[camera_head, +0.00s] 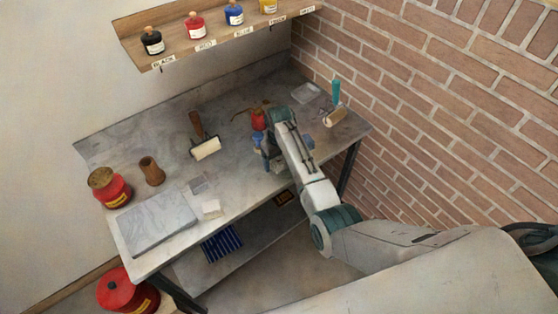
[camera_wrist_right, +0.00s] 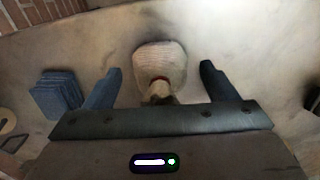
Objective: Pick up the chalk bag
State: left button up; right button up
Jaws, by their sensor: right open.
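The fingers are spread, with a gap on each side of the bag. In the head view my right gripper (camera_head: 263,152) is low over the bench, and I cannot make out the bag there. My left gripper is not in view.
On the bench (camera_head: 235,185) stand a red tin (camera_head: 112,191), a brown wooden pot (camera_head: 151,171), a grey slab (camera_head: 157,222), a brayer (camera_head: 206,148) and another roller (camera_head: 335,115). A blue stack (camera_wrist_right: 56,94) lies left of the gripper. A brick wall (camera_head: 430,80) borders the right.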

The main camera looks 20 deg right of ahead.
jog(key=shift+f, duration=0.25)
jog(key=c, duration=1.1)
jog(key=shift+r, duration=0.1)
jog(key=shift+w+r+b, duration=0.1)
jog(key=shift+r+b, duration=0.4)
jog(key=shift+s+r+b, duration=0.2)
jog(key=shift+r+b, duration=0.6)
jog(key=shift+r, duration=0.3)
jog(key=s+d+r, duration=0.1)
jog(key=s+d, duration=0.1)
jog(key=s, duration=0.5)
jog(key=s+d, duration=0.3)
jog(key=s, duration=0.5)
jog(key=shift+d+r+b, duration=0.2)
jog(key=shift+r+b, duration=0.2)
jog(key=shift+b, duration=0.05)
jog(key=shift+w, duration=0.1)
